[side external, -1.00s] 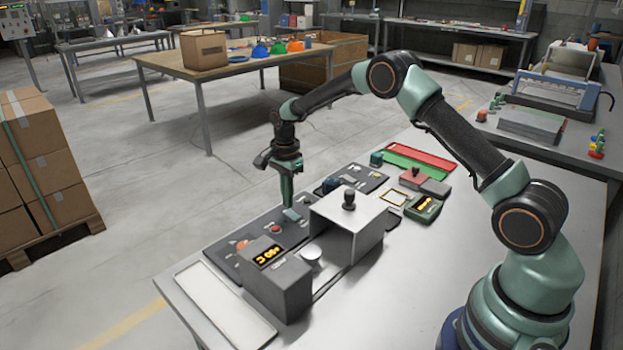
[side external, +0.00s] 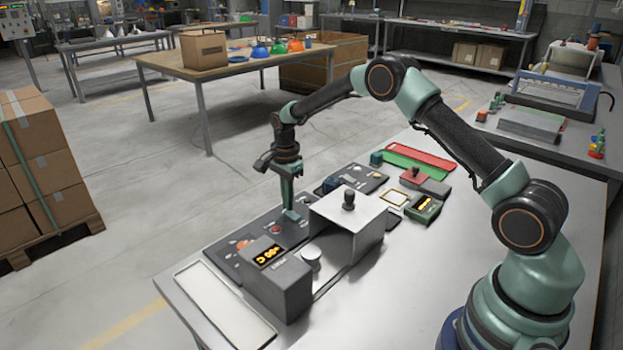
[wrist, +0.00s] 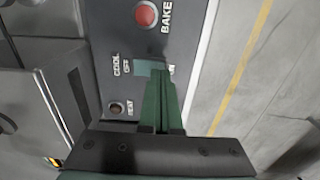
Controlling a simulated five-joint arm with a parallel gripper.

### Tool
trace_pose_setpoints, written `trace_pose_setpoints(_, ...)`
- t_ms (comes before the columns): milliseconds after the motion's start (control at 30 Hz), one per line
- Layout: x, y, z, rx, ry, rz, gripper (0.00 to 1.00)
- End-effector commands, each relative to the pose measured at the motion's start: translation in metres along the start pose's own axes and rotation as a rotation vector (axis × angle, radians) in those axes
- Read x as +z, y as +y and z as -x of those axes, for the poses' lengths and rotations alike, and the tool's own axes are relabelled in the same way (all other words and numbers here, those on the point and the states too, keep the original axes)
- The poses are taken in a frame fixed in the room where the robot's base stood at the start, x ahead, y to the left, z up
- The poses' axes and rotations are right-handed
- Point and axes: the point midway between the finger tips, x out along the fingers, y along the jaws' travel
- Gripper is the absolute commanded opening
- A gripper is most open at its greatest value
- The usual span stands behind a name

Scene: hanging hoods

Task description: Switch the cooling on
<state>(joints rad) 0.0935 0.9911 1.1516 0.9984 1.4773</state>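The cooling switch (wrist: 145,68) is a small teal piece on the dark control panel (wrist: 108,42), labelled COOL. OFF is printed at its left in the wrist view; the label at its right is partly hidden by my fingers. My gripper (wrist: 159,82) points down at the switch with its green fingers together, covering part of its right side. The side view also shows my gripper (side external: 289,208) low over the panel, at the switch. Whether the fingertips touch it, and which way it is tilted, I cannot tell clearly.
A red BAKE button (wrist: 146,14) and a small round control (wrist: 115,108) flank the switch. A grey box with a knobbed lid (side external: 350,215) stands close to my gripper. A grey display unit (side external: 275,280) stands nearer the front. A white tray (side external: 205,290) lies left of it.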

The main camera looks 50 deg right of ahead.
Motion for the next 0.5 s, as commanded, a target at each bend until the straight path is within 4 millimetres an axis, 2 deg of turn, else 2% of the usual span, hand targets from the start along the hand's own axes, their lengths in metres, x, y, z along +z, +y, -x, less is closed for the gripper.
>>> trace_pose_setpoints(500,0.0,0.0002,-0.0074,0.001,0.0,0.0,0.0)
